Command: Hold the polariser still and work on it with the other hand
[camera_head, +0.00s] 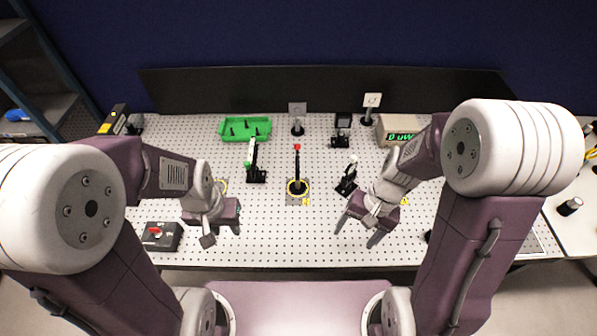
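I cannot tell for sure which mount is the polariser. A black post (297,174) with a red top stands upright in a yellow ring in the middle of the pegboard-like table (290,250). A black mount (257,174) with a green-tipped upright part stands left of it. Another black mount (347,182) tilts to its right, close to my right gripper. My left gripper (222,236) is above the table at the left, with its fingers apart and nothing seen between them. My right gripper (358,232) is at the right, open and empty, apart from the post.
A green tray (246,138) with dark items lies at the back left. A box with a green display (398,130) stands at the back right. White-plated posts (372,101) stand at the back. The front middle is clear.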

